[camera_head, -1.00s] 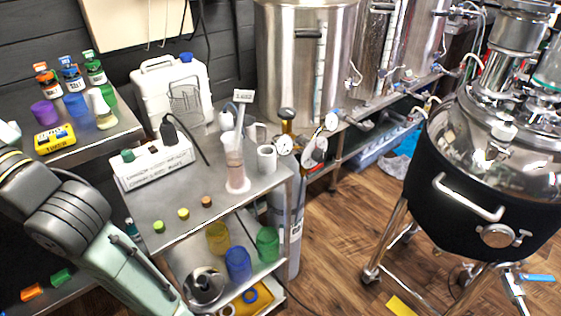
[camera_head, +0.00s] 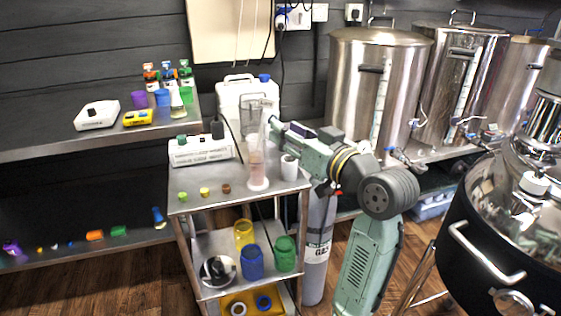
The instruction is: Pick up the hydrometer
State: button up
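A clear measuring cylinder (camera_head: 257,172) with pinkish liquid and a white round foot stands on the top shelf of the steel cart. The hydrometer (camera_head: 266,113) appears as a thin pale stem rising from the cylinder's mouth; its lower part is hard to make out in the liquid. My gripper (camera_head: 271,125) reaches in from the right, level with the top of the cylinder and at or very close to the stem. The fingers are small and partly blurred together, so I cannot tell whether they touch or hold it.
A white mug (camera_head: 289,168) stands just right of the cylinder, under my arm. A white labelled box (camera_head: 201,151), a white jerrycan (camera_head: 236,98) and a clear jug (camera_head: 250,118) stand to the left and behind. Small caps (camera_head: 205,192) lie along the front edge.

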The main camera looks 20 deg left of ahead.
aim_at(265, 121)
jog(key=shift+f+p+x, duration=0.25)
jog(key=shift+p+x, duration=0.3)
jog(key=shift+x, duration=1.15)
jog(key=shift+f+p+x, duration=0.2)
jog(key=shift+p+x, duration=0.3)
jog(key=shift+x, duration=1.2)
jog(key=shift+f+p+x, duration=0.25)
jog(key=shift+p+x, duration=0.3)
jog(key=shift+x, duration=1.1)
jog(key=shift+w, duration=0.1)
jog(key=shift+c, duration=0.4)
grip_shut()
